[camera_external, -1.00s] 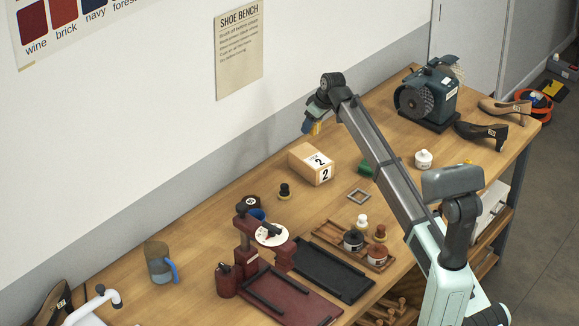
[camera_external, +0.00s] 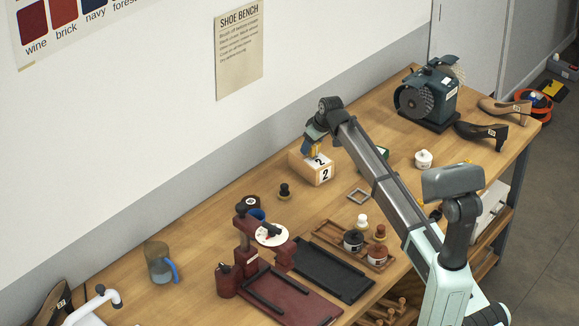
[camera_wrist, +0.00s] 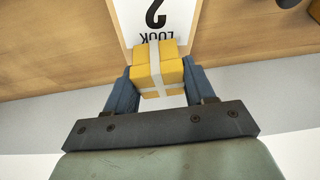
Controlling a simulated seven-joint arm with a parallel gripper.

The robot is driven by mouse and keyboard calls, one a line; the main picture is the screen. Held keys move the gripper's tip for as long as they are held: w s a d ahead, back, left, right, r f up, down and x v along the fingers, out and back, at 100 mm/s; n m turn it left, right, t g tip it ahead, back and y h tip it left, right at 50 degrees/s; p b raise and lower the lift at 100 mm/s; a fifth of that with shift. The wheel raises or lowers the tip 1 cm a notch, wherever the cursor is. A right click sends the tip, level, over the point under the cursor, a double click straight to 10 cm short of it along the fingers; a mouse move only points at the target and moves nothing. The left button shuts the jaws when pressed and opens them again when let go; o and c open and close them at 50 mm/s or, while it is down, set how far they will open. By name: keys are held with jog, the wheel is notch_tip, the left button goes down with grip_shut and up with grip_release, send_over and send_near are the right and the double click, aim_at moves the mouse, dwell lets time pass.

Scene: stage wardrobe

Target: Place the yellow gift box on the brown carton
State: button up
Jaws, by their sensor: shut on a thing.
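The yellow gift box (camera_wrist: 157,66) with a pale ribbon is held between the blue fingers of my gripper (camera_wrist: 155,88). In the external view the box (camera_external: 315,150) shows as a small yellow patch under my gripper (camera_external: 312,146), mostly hidden by the fingers. The brown carton (camera_external: 299,171) stands on the bench directly below. Its white label with a dark 2 (camera_wrist: 154,14) shows beyond the box in the wrist view. The box is over or at the carton's top; I cannot tell whether they touch.
A small grey square frame (camera_external: 358,196) and a dark-knobbed stamp (camera_external: 284,190) lie near the carton. A green item (camera_external: 384,153) is partly hidden behind my arm. A wooden tray of jars (camera_external: 330,235) is nearer the front. The wall runs behind the bench.

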jog(key=shift+f, duration=0.6)
jog(key=shift+f, duration=0.15)
jog(key=o, duration=1)
jog(key=v, duration=1.2)
jog(key=shift+r, duration=0.2)
